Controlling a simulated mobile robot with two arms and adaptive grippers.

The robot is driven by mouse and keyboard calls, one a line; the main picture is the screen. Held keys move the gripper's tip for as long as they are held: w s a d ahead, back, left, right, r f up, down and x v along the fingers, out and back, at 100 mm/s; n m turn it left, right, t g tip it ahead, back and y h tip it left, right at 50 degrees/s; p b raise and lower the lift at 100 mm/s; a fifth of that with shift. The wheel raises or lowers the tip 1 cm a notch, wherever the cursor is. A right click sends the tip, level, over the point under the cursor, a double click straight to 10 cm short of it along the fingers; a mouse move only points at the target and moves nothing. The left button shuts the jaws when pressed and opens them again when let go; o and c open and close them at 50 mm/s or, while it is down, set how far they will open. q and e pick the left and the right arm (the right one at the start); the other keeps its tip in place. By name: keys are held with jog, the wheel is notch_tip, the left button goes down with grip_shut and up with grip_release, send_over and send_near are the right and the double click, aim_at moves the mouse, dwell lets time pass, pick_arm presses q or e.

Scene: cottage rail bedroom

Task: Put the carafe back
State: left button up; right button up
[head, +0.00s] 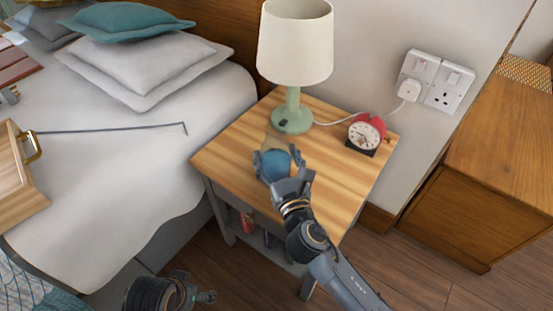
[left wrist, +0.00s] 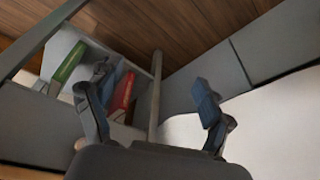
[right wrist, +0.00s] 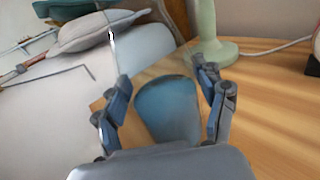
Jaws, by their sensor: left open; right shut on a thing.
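The carafe (head: 272,165) looks blue, with a paler, see-through part behind it. My right gripper (head: 279,157) is shut around it over the front middle of the wooden nightstand top (head: 340,182). In the right wrist view the carafe (right wrist: 168,112) sits between the two fingers (right wrist: 166,90). I cannot tell whether its base touches the top. My left gripper (head: 204,297) is low at the bottom edge of the head view, left of the nightstand. In the left wrist view it is open and empty (left wrist: 150,92), facing the nightstand's lower shelf.
A green lamp (head: 291,112) with a cream shade stands behind the carafe. Books (left wrist: 122,92) fill part of the lower shelf. The bed (head: 120,150) is at left, with a wooden box (head: 20,185) on it. The nightstand's front right is clear.

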pick_arm(q)
jog(key=shift+r, duration=0.35)
pick_arm(e)
jog(key=shift+f, duration=0.1)
pick_arm(q)
jog(key=shift+s+r, duration=0.1)
jog(key=shift+r, duration=0.05)
pick_arm(e)
jog(key=o, duration=1.8)
jog(key=shift+f, duration=0.1)
